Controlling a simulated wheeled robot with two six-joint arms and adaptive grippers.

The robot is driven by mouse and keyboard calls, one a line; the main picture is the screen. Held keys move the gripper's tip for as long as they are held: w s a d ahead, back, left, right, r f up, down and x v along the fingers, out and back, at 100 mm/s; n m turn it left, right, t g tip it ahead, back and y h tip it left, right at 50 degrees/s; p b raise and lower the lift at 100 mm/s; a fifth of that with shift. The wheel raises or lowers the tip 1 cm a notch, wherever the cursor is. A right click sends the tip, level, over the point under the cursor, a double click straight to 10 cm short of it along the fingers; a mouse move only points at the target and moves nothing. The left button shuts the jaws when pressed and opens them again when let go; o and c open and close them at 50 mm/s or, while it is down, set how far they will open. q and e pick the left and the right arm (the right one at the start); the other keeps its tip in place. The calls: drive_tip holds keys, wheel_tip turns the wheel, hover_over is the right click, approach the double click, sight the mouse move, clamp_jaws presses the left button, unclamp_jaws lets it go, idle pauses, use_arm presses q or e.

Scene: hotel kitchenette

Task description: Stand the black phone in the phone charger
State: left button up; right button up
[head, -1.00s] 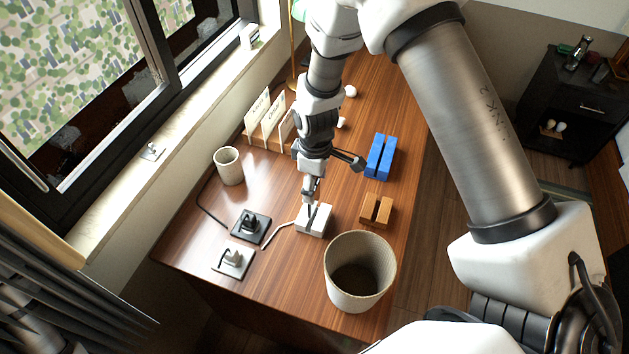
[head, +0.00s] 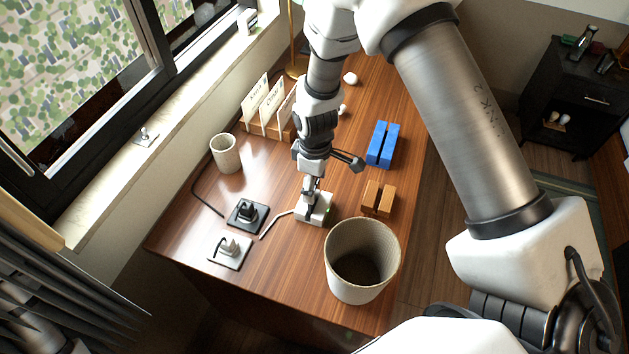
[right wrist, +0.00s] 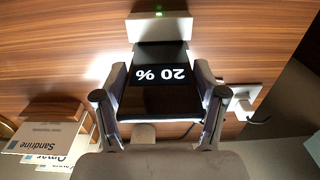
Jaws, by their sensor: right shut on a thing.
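The black phone (right wrist: 160,99) shows in the right wrist view with "20 %" lit on its screen, upside down in the picture. My right gripper (right wrist: 160,78) is shut on it, one finger at each side edge. The white phone charger (right wrist: 158,27) shows at the phone's far end, with a green light. In the head view my right gripper (head: 311,194) points down right over the charger (head: 318,214), and the phone is mostly hidden there. The phone's lower end is at the charger; I cannot tell how deeply it sits. My left gripper is out of view.
A wastebasket (head: 360,270) stands close in front right of the charger. A slotted wooden block (head: 377,199) and a slotted blue block (head: 382,145) are to the right.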

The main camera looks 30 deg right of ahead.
drive_tip(key=o, duration=1.4)
drive_tip(key=shift+c, duration=0.2)
wheel_tip(320, 180, up, 12)
drive_tip(key=shift+r, duration=0.1)
